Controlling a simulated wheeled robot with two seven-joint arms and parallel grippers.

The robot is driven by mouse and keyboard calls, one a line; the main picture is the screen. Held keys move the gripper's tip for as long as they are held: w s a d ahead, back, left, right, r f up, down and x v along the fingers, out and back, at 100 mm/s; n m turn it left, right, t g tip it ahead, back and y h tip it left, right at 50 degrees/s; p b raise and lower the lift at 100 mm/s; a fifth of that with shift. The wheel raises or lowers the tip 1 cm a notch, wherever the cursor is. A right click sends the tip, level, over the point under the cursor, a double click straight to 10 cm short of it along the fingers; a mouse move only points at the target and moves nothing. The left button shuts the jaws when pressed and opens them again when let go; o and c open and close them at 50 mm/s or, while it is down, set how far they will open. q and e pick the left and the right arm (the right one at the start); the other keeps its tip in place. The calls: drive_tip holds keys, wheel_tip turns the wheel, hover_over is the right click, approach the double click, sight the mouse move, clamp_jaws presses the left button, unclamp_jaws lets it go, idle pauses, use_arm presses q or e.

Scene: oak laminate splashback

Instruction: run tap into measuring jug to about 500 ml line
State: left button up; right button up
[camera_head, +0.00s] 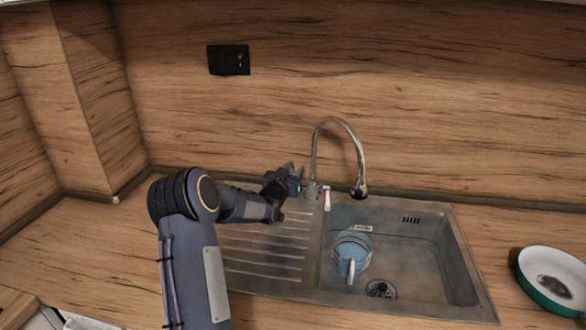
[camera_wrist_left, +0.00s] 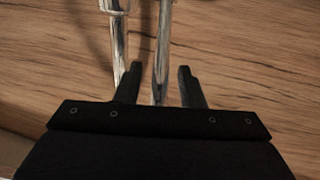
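The chrome tap (camera_head: 362,150) stands behind the sink, its arched neck ending in a dark spout over the basin. Its lever (camera_head: 327,199) is at the base, beside a red and blue mark. No water stream shows. The measuring jug (camera_head: 351,254) looks bluish and stands in the basin, below and slightly left of the spout; its fill level and lines are unreadable. My left gripper (camera_head: 297,180) is just left of the tap base. In the left wrist view its fingers (camera_wrist_left: 158,84) are apart, with a chrome tap column (camera_wrist_left: 164,40) seen between them; contact is unclear. My right gripper is out of view.
The steel sink (camera_head: 455,250) has a ribbed drainboard (camera_head: 262,262) on its left, under my left arm. A drain (camera_head: 381,289) lies right of the jug. A green-rimmed white bowl or pan (camera_head: 548,262) sits on the counter at right. A black socket (camera_head: 228,60) is on the splashback.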

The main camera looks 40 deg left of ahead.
use_arm(q)
drive_tip(key=shift+w+a, duration=0.1)
drive_tip(key=shift+w, duration=0.2)
drive_tip(key=shift+c, duration=0.2)
clamp_jaws()
